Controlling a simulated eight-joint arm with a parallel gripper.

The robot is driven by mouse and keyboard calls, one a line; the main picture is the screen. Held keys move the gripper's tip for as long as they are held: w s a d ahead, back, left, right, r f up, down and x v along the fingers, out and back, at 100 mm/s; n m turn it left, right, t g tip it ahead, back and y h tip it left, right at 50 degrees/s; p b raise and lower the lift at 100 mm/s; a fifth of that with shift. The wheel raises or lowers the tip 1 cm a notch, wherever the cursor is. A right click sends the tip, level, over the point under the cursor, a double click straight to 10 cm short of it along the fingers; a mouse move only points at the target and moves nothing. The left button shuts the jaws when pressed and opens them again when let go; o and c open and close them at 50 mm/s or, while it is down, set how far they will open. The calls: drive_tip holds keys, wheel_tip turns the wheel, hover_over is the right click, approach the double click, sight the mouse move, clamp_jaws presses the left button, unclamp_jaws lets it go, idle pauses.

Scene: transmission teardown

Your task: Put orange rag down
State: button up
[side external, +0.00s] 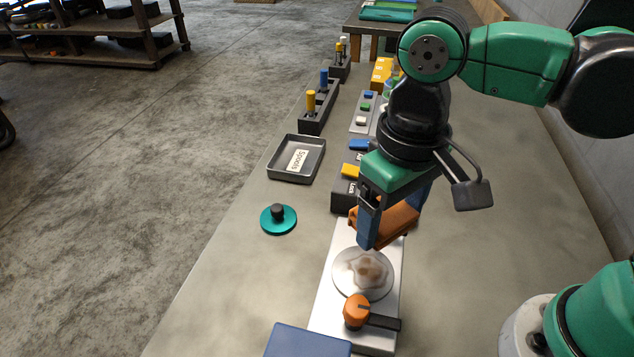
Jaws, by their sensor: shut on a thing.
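The orange rag (397,222) is a folded orange-brown block between the blue fingers of my gripper (394,217). My gripper points down and is shut on the rag. The rag is over the far end of a pale metal plate (325,305). From this single view I cannot tell whether the rag touches anything below. Nearer the camera on the plate is a round light disc (362,273) with a brownish smear on its middle. My near finger hides part of the rag.
An orange knob (356,311) with a dark lever stands on the plate's near end. A teal disc with a black knob (278,219), a labelled grey tray (297,158) and a blue block (307,341) are nearby. Dark switch boxes (341,197) stand behind. The table's right side is clear.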

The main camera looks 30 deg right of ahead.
drive_tip(key=w+a+r+n, duration=0.4)
drive_tip(key=w+a+r, duration=0.1)
drive_tip(key=w+a, duration=0.15)
drive_tip(key=r+n, duration=0.2)
drive_tip(key=n, duration=0.2)
hover_over(251, 282)
wheel_tip(251, 282, down, 20)
drive_tip(key=o, duration=1.4)
drive_tip(key=shift+f, duration=0.15)
